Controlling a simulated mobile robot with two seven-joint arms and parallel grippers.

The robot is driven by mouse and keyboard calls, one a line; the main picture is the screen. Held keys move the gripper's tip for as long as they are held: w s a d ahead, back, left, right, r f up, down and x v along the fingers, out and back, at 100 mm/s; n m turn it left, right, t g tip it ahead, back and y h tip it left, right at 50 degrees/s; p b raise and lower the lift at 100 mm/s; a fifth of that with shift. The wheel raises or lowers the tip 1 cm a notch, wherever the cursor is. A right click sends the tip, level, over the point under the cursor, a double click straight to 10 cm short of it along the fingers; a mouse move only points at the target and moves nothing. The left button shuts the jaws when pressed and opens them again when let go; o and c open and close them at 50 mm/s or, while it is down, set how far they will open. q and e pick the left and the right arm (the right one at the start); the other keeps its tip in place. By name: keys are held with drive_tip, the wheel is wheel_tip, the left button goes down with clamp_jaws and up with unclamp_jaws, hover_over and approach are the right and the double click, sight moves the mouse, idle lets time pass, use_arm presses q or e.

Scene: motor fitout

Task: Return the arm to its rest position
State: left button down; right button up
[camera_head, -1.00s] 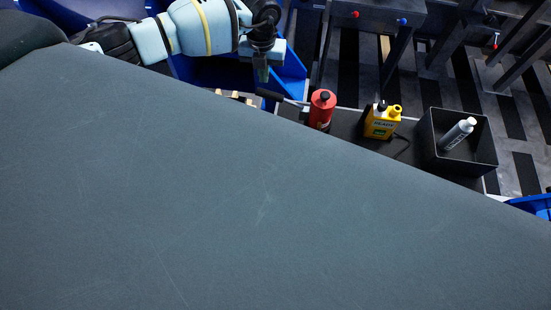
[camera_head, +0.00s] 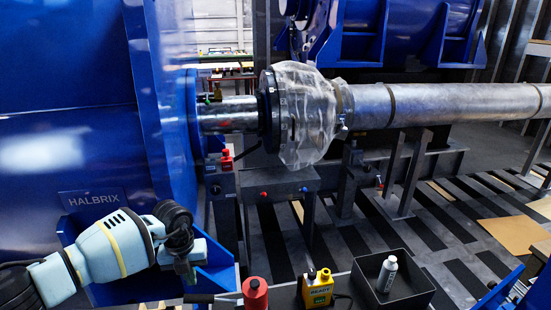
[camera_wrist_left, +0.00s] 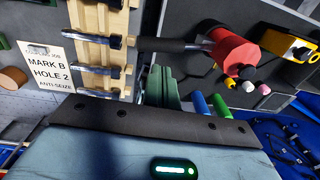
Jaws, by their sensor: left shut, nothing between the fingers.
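My left arm reaches in from the lower left of the head view, and its gripper (camera_head: 190,277) points down beside a blue panel. In the left wrist view the green fingers (camera_wrist_left: 161,88) are together with nothing between them. They are above the bench, apart from the wooden rack of metal bolts (camera_wrist_left: 100,42) and the black-handled tool (camera_wrist_left: 166,45). My right gripper is in neither view.
A blue motor housing (camera_head: 70,110) and wrapped shaft coupling (camera_head: 305,112) stand behind.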

use_arm(q)
drive_tip(key=s+d+f+m+g+h, duration=0.1)
drive_tip(key=s+d+f+h, duration=0.15)
drive_tip(key=d, duration=0.25)
drive_tip(key=s+d+f+h, duration=0.2)
drive_tip(key=s+d, duration=0.1)
drive_tip(key=d, duration=0.3)
drive_tip(key=s+d+r+n+t+h, duration=0.35)
drive_tip(key=d+h, duration=0.25)
drive_tip(key=d, duration=0.2)
drive_tip(key=s+d+r+n+t+h, duration=0.2)
drive_tip(key=s+d+n+t+h, duration=0.1)
drive_tip(key=s+d+n+h, duration=0.3)
drive_tip(key=s+a+f+n+t+y, duration=0.2)
drive_tip(key=a+f+n+t+y, duration=0.65)
drive_tip(key=n, duration=0.65)
drive_tip(key=s+a+f+n+g+y, duration=0.2)
drive_tip(key=s+a+f+n+y, duration=0.1)
drive_tip(key=s, duration=0.5)
drive_tip(key=s+a+f+n+g+y, duration=0.2)
drive_tip(key=s+a+f+n+y, duration=0.1)
drive_tip(key=s+a+f, duration=0.4)
drive_tip(key=shift+s+a+n+g, duration=0.4)
drive_tip(key=shift+s+a+n, duration=0.15)
drive_tip(key=shift+a+n, duration=0.45)
drive_tip(key=shift+a, duration=0.1)
